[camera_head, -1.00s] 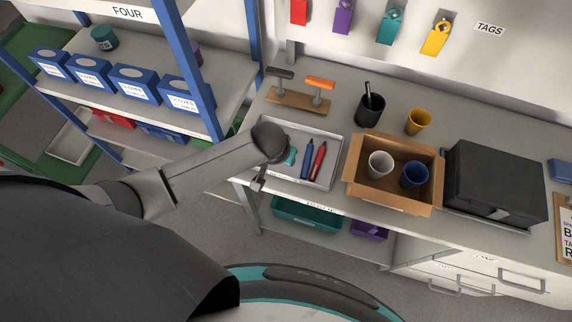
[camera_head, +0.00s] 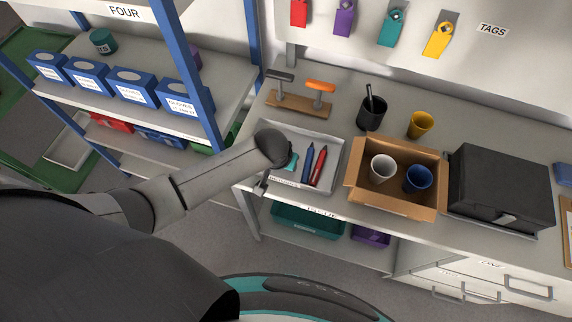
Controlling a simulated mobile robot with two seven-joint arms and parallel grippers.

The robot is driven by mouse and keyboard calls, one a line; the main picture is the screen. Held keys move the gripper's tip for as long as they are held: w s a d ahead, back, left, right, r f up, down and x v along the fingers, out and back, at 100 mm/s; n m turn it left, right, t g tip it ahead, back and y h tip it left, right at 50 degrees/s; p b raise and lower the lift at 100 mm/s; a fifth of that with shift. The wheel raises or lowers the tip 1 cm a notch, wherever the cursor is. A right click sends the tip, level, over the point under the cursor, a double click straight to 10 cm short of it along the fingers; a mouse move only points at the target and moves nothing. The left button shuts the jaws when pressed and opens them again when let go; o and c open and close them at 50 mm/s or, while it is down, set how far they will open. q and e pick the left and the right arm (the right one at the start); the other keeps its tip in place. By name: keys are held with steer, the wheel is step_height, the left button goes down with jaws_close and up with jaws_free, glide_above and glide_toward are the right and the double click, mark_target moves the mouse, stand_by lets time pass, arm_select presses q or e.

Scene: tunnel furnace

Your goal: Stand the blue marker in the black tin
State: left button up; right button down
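The blue marker (camera_head: 308,163) lies in a shallow grey-white tray (camera_head: 333,176) on the bench, beside a red marker (camera_head: 319,166). The black tin (camera_head: 371,115) stands upright on the bench behind the cardboard box, with a dark pen-like item (camera_head: 369,95) in it. My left arm reaches in from the left over the tray's left side. A small part of my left gripper (camera_head: 262,187) shows at the tray's front left edge, left of the blue marker; the arm hides most of it, so its fingers are unclear. My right gripper is out of view.
A cardboard box (camera_head: 395,206) holds a white cup (camera_head: 383,168) and a blue cup (camera_head: 418,178). A yellow cup (camera_head: 420,124) stands behind it. A wooden stand (camera_head: 299,104) with two handled tools is left of the tin. A black case (camera_head: 502,186) stands right.

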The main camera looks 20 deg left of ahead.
arm_select(q)
steer(key=shift+f, duration=0.2)
jaws_close()
stand_by(0.3)
stand_by(0.8)
steer(key=shift+r, duration=0.1)
steer(key=shift+r+p, duration=0.35)
steer(key=shift+p, duration=0.1)
step_height(320, 180, up, 11)
steer(key=p, duration=0.7)
steer(key=c, duration=0.7)
jaws_free()
steer(key=shift+r, duration=0.1)
